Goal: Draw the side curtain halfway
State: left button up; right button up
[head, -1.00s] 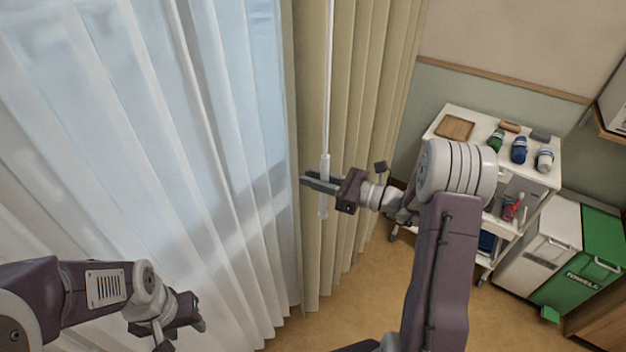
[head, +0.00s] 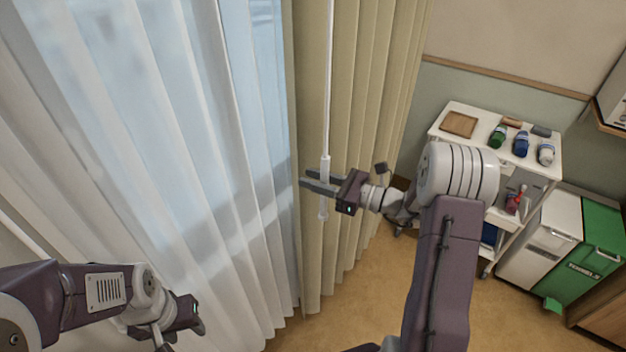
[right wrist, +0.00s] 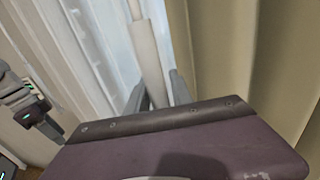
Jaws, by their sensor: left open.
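The beige side curtain (head: 350,110) hangs in folds right of the sheer white curtain (head: 190,150). A thin white wand (head: 328,110) with a thicker handle (head: 325,168) hangs in front of it. My right gripper (head: 309,179) is at this handle, its fingers apart on either side of it. In the right wrist view the wand handle (right wrist: 150,62) passes between the two fingers (right wrist: 160,95), which look open around it. Contact cannot be told. My left gripper (head: 196,327) is low at the left, before the sheer curtain, open and holding nothing visible.
A white trolley (head: 484,118) with bottles and a brown pad stands at the right by the wall. White and green bins (head: 596,240) stand beside it. The floor (head: 345,315) below the curtain is clear.

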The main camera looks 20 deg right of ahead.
jog(key=shift+o, duration=0.5)
jog(key=b+v, duration=0.2)
jog(key=v, duration=0.7)
jog(key=shift+b, duration=0.3)
jog(key=shift+d, duration=0.1)
